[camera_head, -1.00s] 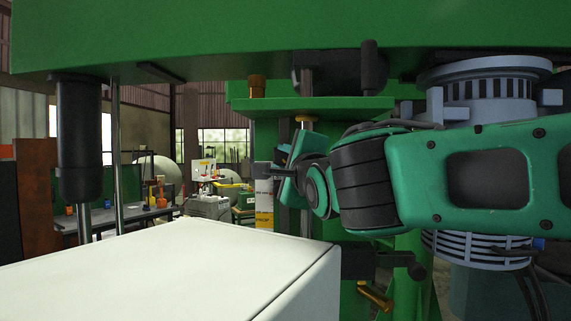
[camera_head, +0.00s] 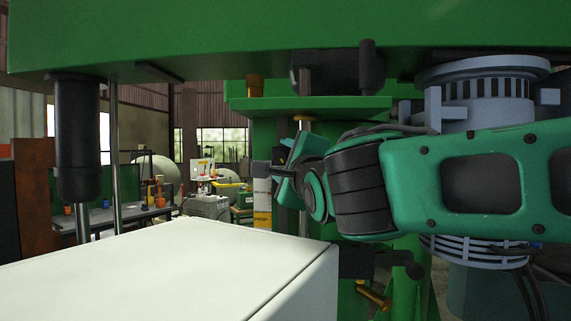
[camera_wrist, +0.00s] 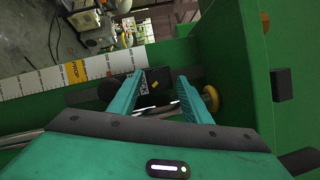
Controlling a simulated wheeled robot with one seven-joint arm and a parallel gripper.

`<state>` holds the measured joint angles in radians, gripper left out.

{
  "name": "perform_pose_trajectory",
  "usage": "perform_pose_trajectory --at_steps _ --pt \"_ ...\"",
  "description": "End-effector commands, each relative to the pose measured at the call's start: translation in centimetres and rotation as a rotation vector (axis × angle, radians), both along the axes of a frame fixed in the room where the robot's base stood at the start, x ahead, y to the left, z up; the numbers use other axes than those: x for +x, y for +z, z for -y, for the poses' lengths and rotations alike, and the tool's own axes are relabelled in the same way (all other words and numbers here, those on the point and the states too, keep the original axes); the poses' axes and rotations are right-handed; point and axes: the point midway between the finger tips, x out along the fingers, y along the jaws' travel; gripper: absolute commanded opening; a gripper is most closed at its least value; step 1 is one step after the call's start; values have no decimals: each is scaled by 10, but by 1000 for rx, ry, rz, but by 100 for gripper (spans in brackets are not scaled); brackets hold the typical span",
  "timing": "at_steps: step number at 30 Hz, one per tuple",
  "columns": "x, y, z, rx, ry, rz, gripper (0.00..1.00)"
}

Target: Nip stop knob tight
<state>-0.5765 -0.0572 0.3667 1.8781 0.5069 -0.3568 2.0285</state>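In the wrist view my gripper (camera_wrist: 160,78) is open, its two teal fingers spread apart. A black block (camera_wrist: 153,84) with a small yellow mark shows beyond and between the fingertips; I see no grip on it. A dark rounded knob-like part (camera_wrist: 109,92) is just left of the left finger, partly hidden; I cannot tell whether it is the stop knob. A brass disc (camera_wrist: 211,98) is right of the right finger. In the head view my gripper (camera_head: 279,170) is beside the scale strip (camera_head: 262,203), its fingertips hard to make out.
A large white box (camera_head: 180,270) fills the lower left foreground. The green machine beam (camera_head: 250,40) spans overhead. A black crank handle (camera_head: 385,264) and a brass part (camera_head: 373,296) are below my wrist. A grey-blue motor (camera_head: 487,90) stands behind my arm.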

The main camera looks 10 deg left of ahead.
Motion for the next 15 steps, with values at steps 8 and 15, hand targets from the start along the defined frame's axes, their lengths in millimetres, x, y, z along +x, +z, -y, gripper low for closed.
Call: perform_pose_trajectory --at_steps 8,15 --pt "-16 -1 6 0 3 1 44" --pt "-54 -7 27 0 1 2 44"
